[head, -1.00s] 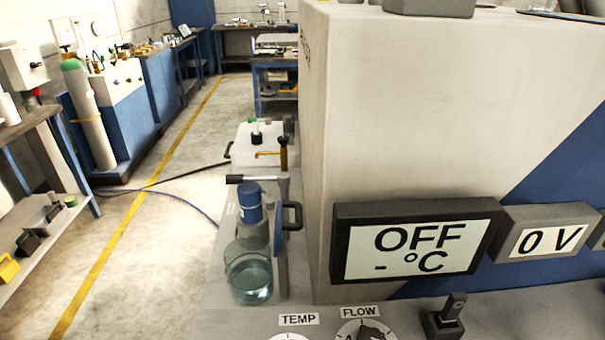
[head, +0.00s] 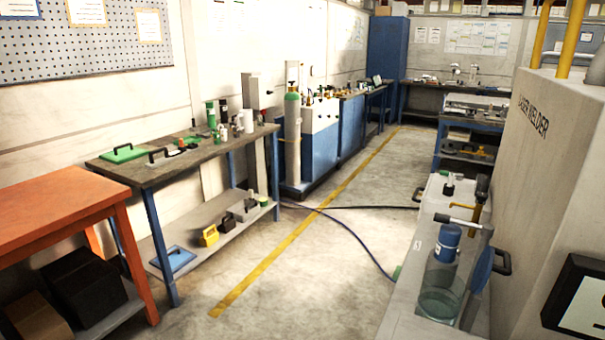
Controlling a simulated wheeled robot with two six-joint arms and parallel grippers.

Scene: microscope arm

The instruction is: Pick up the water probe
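I cannot pick out the water probe for certain. A blue cylinder (head: 447,243) stands over a clear beaker of water (head: 438,304) at the lower right, on the grey ledge beside the large machine. A dark-handled bar (head: 456,224) reaches across above the blue cylinder. A blue round plate with a black handle (head: 484,269) is just right of the beaker. Neither of my grippers is in view.
The laser welder (head: 545,150) fills the right side, with a dark-framed display (head: 583,307) partly cut off. An orange table (head: 60,215) and a workbench (head: 190,150) with tools line the left. The floor between (head: 320,260) is open, crossed by hoses.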

